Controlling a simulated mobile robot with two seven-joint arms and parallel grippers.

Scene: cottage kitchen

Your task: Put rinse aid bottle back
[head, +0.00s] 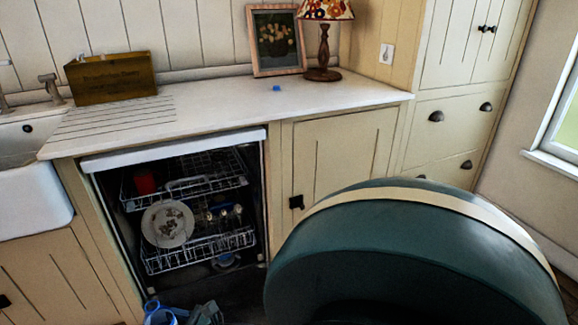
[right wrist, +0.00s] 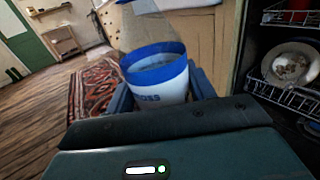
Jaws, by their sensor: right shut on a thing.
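The rinse aid bottle (right wrist: 158,80) is white with a blue band and partly readable lettering, and its upper part looks see-through. In the right wrist view my right gripper (right wrist: 162,95) is shut on it, a finger on each side. In the head view the blue bottle (head: 160,314) shows at the bottom edge, beside part of my right gripper (head: 190,316), low in front of the dishwasher (head: 265,200). A small blue object (head: 277,88), possibly a cap, lies on the worktop (head: 225,105). My left gripper is not in view.
The dishwasher stands open, with a red cup (head: 145,181), a plate (head: 168,224) and glasses in its racks. A box (head: 110,78), a picture frame (head: 276,40) and a lamp (head: 324,40) stand on the worktop. Its middle is mostly clear. A patterned rug (right wrist: 95,105) lies on the floor.

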